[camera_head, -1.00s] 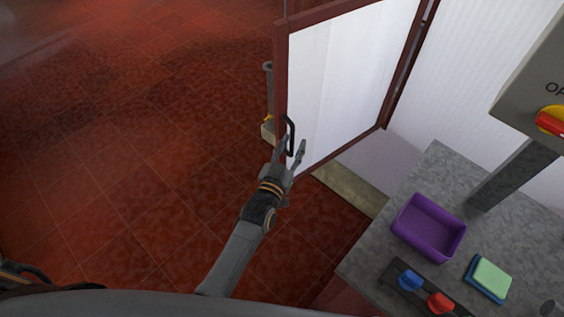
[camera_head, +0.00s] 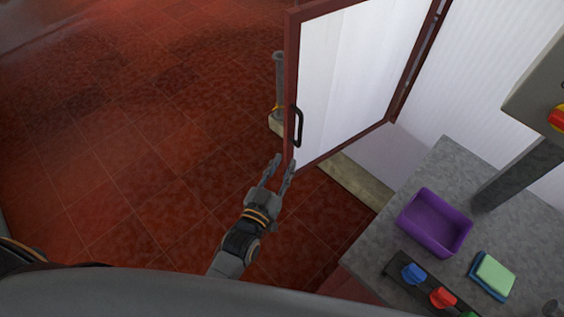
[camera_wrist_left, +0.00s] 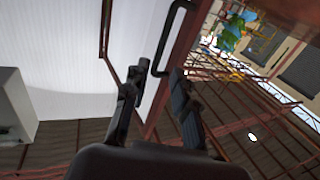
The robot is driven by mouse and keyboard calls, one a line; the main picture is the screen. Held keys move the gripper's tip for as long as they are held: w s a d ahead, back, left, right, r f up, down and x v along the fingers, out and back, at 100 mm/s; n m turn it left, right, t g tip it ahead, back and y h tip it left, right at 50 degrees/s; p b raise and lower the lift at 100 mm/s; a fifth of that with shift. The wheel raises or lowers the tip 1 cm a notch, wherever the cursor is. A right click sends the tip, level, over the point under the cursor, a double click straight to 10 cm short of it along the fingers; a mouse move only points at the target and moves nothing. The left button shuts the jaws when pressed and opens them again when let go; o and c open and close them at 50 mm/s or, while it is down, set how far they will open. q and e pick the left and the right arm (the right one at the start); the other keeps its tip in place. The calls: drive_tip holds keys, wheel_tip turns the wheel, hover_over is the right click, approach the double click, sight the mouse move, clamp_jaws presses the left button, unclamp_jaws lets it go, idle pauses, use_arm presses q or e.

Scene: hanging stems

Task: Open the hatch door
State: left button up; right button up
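The hatch door (camera_head: 345,75) is a white panel in a dark red frame. It stands swung out from the white wall. Its black bar handle (camera_head: 298,127) is on the near edge of the frame, and it also shows in the left wrist view (camera_wrist_left: 170,40). My left gripper (camera_head: 279,166) is open and empty, below the handle and apart from it. In the left wrist view its two fingers (camera_wrist_left: 160,80) are spread, with the handle beyond them. My right gripper is not in view.
A grey counter (camera_head: 375,225) at the right holds a purple bin (camera_head: 434,222), green and blue sponges (camera_head: 492,276) and a panel of coloured knobs (camera_head: 428,284). A grey post (camera_head: 279,80) stands behind the door edge. The red tiled floor at left is clear.

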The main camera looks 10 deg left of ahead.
use_arm(q)
drive_tip(key=shift+w+a+f+n+b, duration=0.25)
drive_tip(key=shift+a+n+b, duration=0.05)
drive_tip(key=shift+a+b, duration=0.1)
clamp_jaws()
drive_tip(key=w+a+n+g+h+b, duration=0.1)
drive_tip(key=w+a+n+h+b, duration=0.3)
drive_tip(key=w+a+n+b, duration=0.65)
drive_tip(key=w+d+n+b, duration=0.4)
drive_tip(key=w+b, duration=0.3)
drive_tip(key=b, duration=0.2)
drive_tip(key=s+d+p, duration=0.1)
drive_tip(key=s+d, duration=0.1)
drive_tip(key=s, duration=0.1)
drive_tip(key=shift+s+d, duration=0.1)
drive_tip(key=shift+d, duration=0.25)
drive_tip(key=shift+n, duration=0.25)
